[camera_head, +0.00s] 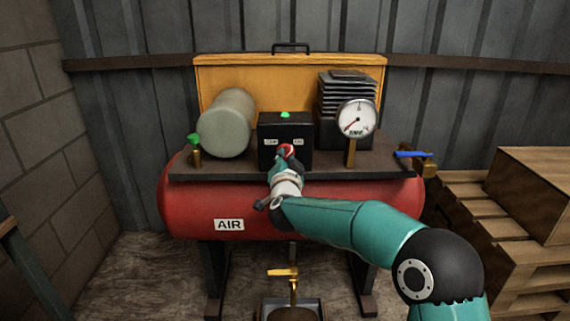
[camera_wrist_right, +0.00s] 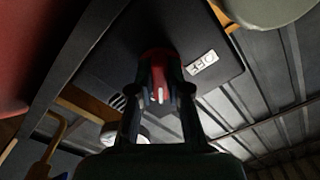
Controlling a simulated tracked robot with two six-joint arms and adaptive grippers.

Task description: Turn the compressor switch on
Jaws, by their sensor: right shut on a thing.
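The compressor switch is a red knob (camera_head: 287,148) on the front of a black box (camera_head: 284,126) on top of the red air tank (camera_head: 185,205). My right gripper (camera_head: 284,158) reaches the box from the front and is shut on the knob. In the right wrist view, both fingers (camera_wrist_right: 160,90) flank the red knob (camera_wrist_right: 157,58), which has a white mark. An OFF label (camera_wrist_right: 202,62) shows beside it; I cannot tell which label the mark points to. A green lamp (camera_head: 285,115) tops the box. My left gripper is not in view.
A pressure gauge (camera_head: 357,118) stands right of the box, with a finned block (camera_head: 346,90) behind. A grey cylinder (camera_head: 225,123) is at left. A blue-handled valve (camera_head: 412,155) is at the right end. Wooden pallets (camera_head: 510,230) stand at right.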

